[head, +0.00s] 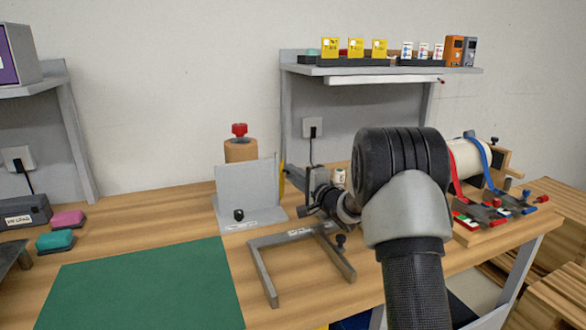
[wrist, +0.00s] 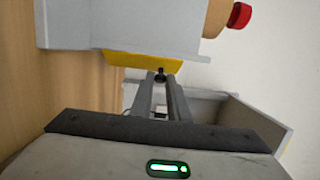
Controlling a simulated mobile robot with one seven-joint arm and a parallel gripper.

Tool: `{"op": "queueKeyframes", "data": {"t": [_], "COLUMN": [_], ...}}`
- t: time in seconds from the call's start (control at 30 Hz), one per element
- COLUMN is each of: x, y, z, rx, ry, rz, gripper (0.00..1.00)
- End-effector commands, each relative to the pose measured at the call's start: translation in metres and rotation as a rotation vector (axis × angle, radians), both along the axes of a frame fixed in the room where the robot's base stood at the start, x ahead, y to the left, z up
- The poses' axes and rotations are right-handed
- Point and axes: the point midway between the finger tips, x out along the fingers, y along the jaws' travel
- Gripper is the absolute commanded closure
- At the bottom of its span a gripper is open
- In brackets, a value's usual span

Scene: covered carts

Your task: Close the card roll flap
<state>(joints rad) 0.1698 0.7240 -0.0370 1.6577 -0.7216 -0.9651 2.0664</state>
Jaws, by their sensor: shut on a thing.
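A brown card roll (head: 240,150) with a red knob (head: 239,130) stands behind an upright grey panel (head: 247,184) on a grey base. A yellow piece (head: 282,180) shows at the panel's right side; it also shows in the wrist view (wrist: 140,60), below the grey body. Which part is the flap I cannot tell for certain.
A wooden stand with a white roll (head: 470,160) is right of my arm. A loaded shelf (head: 380,71) hangs behind.

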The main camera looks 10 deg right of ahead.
Motion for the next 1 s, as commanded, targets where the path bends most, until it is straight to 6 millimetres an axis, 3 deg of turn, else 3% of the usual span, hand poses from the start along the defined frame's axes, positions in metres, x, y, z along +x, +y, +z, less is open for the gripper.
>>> {"op": "queueKeyframes", "data": {"t": [0.7, 0.73, 0.83, 1.0], "x": [0.0043, 0.0043, 0.0043, 0.004], "y": [-0.0011, -0.0011, -0.001, -0.0008], "z": [0.0021, 0.0021, 0.0018, 0.0009], "rx": [-0.001, -0.001, -0.001, -0.001], "ry": [-0.005, -0.005, -0.005, -0.003], "rz": [0.079, 0.078, 0.078, 0.079], "gripper": [1.0, 0.83, 0.67, 0.67]}}
